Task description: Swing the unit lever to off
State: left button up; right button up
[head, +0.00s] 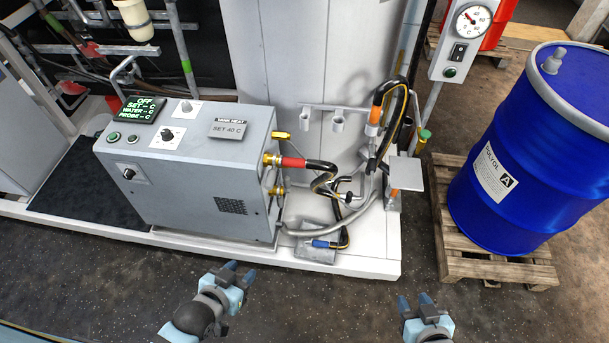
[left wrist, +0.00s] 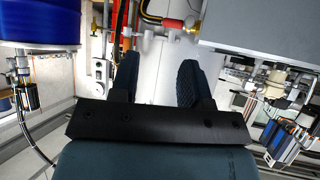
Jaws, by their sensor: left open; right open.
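The grey heating unit (head: 205,190) stands on a white plinth. Another knob (head: 168,135) is on the sloping top panel. My left gripper (head: 240,272) is open and empty, in front of the plinth, well apart from the handle. In the left wrist view its two fingers (left wrist: 158,80) are spread. My right gripper (head: 415,301) is open and empty, further right.
A blue drum (head: 540,160) stands on a wooden pallet (head: 475,265) at the right. Hoses and brass fittings (head: 272,160) stick out from the unit's right side. A gauge post (head: 460,45) stands behind. The dark floor before the plinth is clear.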

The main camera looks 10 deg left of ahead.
aim_at(287, 184)
jog(key=i+l, duration=0.15)
jog(key=l, duration=0.2)
jog(key=i+l, duration=0.2)
jog(key=l, duration=0.15)
jog(key=i+l+z, duration=0.1)
jog(key=l, duration=0.2)
jog(key=i, duration=0.5)
